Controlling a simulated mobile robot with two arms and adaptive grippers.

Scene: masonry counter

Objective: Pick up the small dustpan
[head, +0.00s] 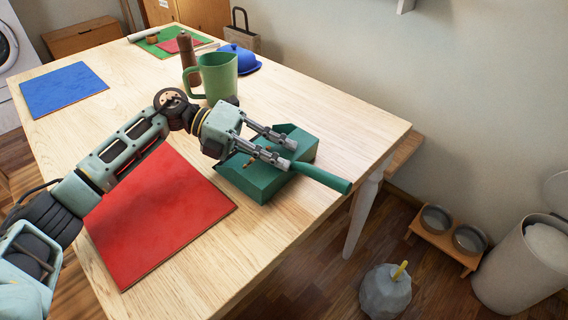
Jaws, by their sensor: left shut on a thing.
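I cannot tell whether the dustpan touches the table. My right gripper is not in view.
A red mat (157,215) lies left of the dustpan on the wooden table (330,120). A green pitcher (219,76), a brown pepper mill (188,58) and a blue cap-like item (243,60) stand behind. A blue mat (63,88) lies far left. The table's right back part is clear.

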